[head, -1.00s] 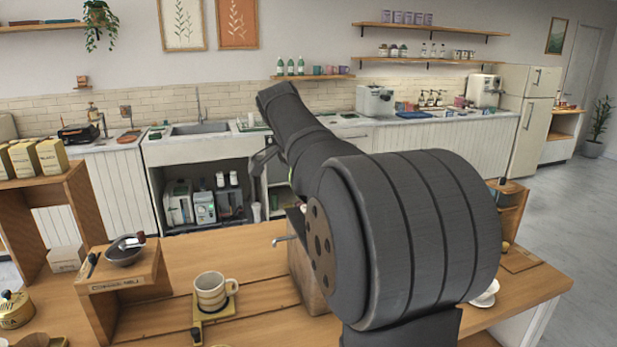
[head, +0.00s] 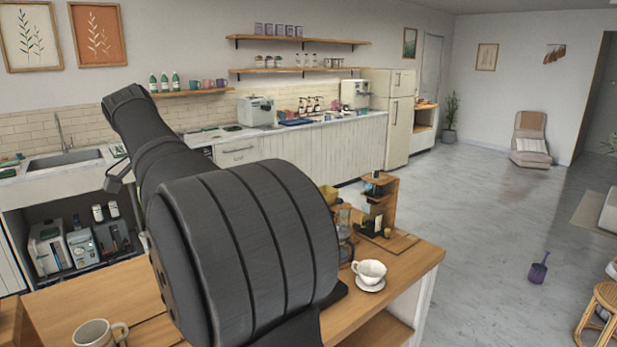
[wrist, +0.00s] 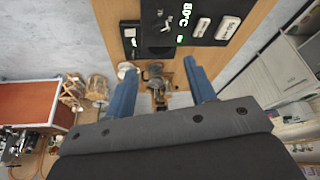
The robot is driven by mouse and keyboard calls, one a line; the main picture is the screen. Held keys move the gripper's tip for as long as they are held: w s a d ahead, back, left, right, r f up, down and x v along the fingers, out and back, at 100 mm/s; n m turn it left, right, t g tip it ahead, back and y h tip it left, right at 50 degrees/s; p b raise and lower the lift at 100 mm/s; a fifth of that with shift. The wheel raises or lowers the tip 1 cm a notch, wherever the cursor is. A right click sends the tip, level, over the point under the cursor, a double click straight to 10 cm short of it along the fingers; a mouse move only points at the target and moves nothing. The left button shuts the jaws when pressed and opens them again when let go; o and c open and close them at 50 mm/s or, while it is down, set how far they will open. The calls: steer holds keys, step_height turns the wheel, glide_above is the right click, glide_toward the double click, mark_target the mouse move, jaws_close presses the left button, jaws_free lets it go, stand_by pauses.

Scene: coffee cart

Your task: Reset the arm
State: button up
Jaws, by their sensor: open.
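My gripper (wrist: 159,68) shows in the wrist view with its two blue fingers spread apart. Nothing is held between them. The fingers appear over a wooden counter (wrist: 188,46) with a black machine with a lit display (wrist: 172,32) beyond their tips. In the head view my dark arm stands raised across the left and middle of the picture. It hides much of the wooden cart behind it, and the gripper cannot be made out clearly there.
The wooden cart top (head: 412,262) carries a white cup (head: 370,271) on a saucer and a small wooden stand (head: 378,200) to the right of my arm. A striped mug (head: 95,333) is at lower left. Open grey floor (head: 480,215) lies to the right.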

steer(key=x, duration=1.6)
steer(key=shift+d+f, duration=0.1)
steer(key=shift+f, duration=0.3)
steer(key=shift+w+f, duration=0.1)
steer(key=shift+d+n+y, duration=0.1)
steer(key=shift+n+y, duration=0.2)
steer(key=shift+n, duration=0.6)
steer(key=n+y, duration=0.1)
steer(key=n, duration=0.3)
steer(key=shift+d+y, duration=0.1)
steer(key=shift+y, duration=0.2)
steer(key=shift+d+n+y, duration=0.1)
steer(key=shift+n+y, duration=0.5)
steer(key=shift+n, duration=0.95)
steer(key=shift+d+n+y, duration=0.1)
steer(key=shift+n+y, duration=0.5)
steer(key=shift+n, duration=0.95)
steer(key=shift+v, duration=1.65)
steer(key=shift+a, duration=0.1)
